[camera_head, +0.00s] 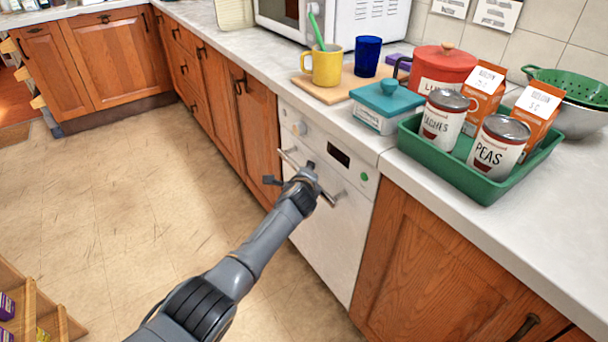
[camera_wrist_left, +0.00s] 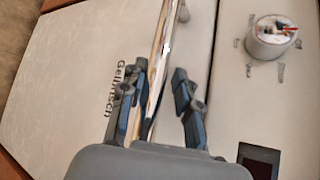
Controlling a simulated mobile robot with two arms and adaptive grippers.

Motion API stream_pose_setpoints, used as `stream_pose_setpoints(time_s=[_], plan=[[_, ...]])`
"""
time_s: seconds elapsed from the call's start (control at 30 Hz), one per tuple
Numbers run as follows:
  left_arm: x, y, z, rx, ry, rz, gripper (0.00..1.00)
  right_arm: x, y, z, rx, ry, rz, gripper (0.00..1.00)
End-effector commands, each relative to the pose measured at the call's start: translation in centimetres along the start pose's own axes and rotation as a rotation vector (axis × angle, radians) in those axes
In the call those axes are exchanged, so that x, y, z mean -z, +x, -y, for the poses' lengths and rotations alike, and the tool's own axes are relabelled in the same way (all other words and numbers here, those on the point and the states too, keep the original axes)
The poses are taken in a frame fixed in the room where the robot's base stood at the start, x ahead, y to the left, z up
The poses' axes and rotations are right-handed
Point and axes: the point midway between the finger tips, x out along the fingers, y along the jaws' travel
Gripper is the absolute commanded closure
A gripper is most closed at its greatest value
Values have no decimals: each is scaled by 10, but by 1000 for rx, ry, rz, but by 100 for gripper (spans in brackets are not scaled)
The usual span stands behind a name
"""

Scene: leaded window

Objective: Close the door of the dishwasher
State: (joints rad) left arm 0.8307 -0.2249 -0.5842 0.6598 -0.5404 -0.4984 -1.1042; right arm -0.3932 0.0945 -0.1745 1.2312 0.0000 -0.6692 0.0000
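The dishwasher (camera_head: 330,230) is white and built in under the worktop. Its front looks upright and about level with the cabinets beside it; a small gap cannot be ruled out. A metal bar handle (camera_head: 331,198) runs across its upper part, and it also shows in the left wrist view (camera_wrist_left: 165,40). My left gripper (camera_head: 291,174) is at the handle. In the left wrist view its fingers (camera_wrist_left: 160,105) stand apart on either side of the bar, with gaps showing, so it is open around the handle. My right gripper is not in view.
The worktop above carries a green tray (camera_head: 480,186) with cans, orange cartons, a teal box (camera_head: 386,106), a red pot and mugs on a board (camera_head: 345,88). Wooden cabinets flank the dishwasher. A wooden shelf (camera_head: 30,310) stands at lower left. The floor (camera_head: 110,215) between is clear.

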Motion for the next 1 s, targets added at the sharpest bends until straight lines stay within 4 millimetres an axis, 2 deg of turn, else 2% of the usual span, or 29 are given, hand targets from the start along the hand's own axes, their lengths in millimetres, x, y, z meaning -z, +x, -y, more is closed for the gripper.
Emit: stream_pose_setpoints(time_s=[0.03, 0.57, 0.77, 1.0], plan=[[2, -1, 5, 9, 0, -3, 57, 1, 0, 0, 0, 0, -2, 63], [1, -6, -2, -2, -3, 0, 57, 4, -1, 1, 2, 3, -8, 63], [1, -24, -3, -2, -3, -1, 57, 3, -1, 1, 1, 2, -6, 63], [1, -54, -2, 0, -2, -2, 57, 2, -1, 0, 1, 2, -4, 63]])
